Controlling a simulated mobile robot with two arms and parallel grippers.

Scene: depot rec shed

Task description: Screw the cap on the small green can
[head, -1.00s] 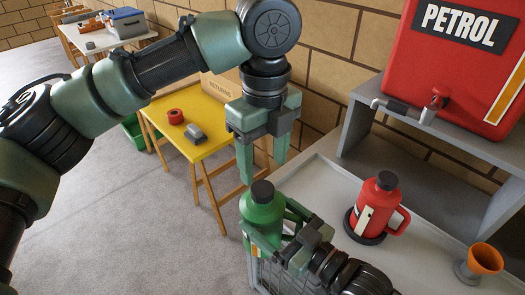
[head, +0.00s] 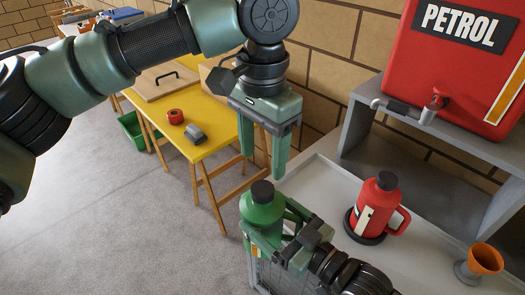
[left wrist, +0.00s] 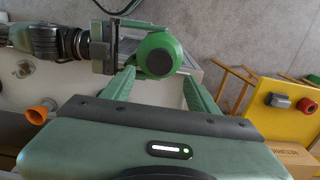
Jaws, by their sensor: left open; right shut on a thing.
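The small green can (head: 262,214) is upright, with the black cap (head: 262,190) on its mouth. How tightly the cap sits cannot be told. My right gripper (head: 284,228) is shut on the can and holds it at the near left edge of the grey bench. My left gripper (head: 262,165) is open and empty, its fingers pointing down just above the cap. In the left wrist view, the can (left wrist: 147,44) and its round cap (left wrist: 161,62) show beyond and between my open left fingers (left wrist: 158,76), with my right gripper at the left.
A red flask (head: 380,205) stands on a dark ring on the grey bench (head: 328,190), with an orange funnel (head: 486,259) to its right. A red petrol tank (head: 455,70) with a tap stands above. A yellow table (head: 215,112) holds red tape and a grey block.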

